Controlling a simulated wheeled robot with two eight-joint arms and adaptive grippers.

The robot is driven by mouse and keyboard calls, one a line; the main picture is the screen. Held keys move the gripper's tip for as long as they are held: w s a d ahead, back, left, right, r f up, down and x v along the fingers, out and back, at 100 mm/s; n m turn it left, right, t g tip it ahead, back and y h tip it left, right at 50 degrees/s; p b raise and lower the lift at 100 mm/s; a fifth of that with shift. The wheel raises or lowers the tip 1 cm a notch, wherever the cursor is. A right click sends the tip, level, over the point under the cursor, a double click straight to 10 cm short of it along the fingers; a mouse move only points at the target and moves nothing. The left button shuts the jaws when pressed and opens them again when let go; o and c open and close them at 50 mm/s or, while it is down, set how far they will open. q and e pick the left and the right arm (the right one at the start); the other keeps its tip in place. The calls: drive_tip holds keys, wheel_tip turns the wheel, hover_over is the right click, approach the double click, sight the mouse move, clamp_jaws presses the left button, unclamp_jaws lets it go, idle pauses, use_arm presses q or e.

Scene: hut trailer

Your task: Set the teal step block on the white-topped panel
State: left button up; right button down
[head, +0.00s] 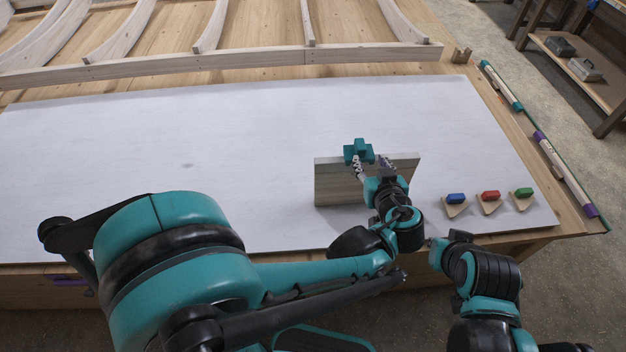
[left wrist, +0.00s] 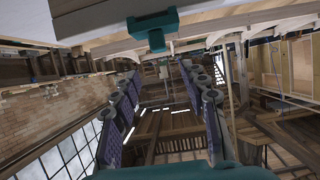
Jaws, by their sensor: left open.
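The teal step block (head: 358,152) rests on the top edge of an upright pale wooden board (head: 335,183), which stands on the white-topped panel (head: 230,130). My left gripper (head: 372,164) is open at the near side of the board, its fingertips close to the block. In the left wrist view the block (left wrist: 153,22) sits above the gap between the spread fingers (left wrist: 160,75), and nothing is visibly held. Whether a finger touches the block cannot be told.
Blue (head: 456,198), red (head: 490,196) and green (head: 524,193) blocks lie on small wooden wedges at the panel's near right. A ribbed wooden frame (head: 200,60) lies behind. Spirit levels (head: 565,172) line the right edge. The panel's left and middle are clear.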

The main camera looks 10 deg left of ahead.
use_arm(q)
drive_tip(key=s+a+f+m+g, duration=0.1)
drive_tip(key=s+a+g, duration=0.35)
drive_tip(key=a, duration=0.85)
drive_tip(key=s+a+f+m+g+h, duration=0.1)
drive_tip(key=s+a+h, duration=0.3)
drive_tip(key=s, duration=0.8)
drive_tip(key=shift+s+a+m, duration=0.25)
drive_tip(key=shift+a+m, duration=0.55)
drive_tip(key=shift+a, duration=0.25)
drive_tip(key=shift+f, duration=0.15)
drive_tip(key=shift+f+b, duration=0.45)
drive_tip(key=shift+b, duration=0.15)
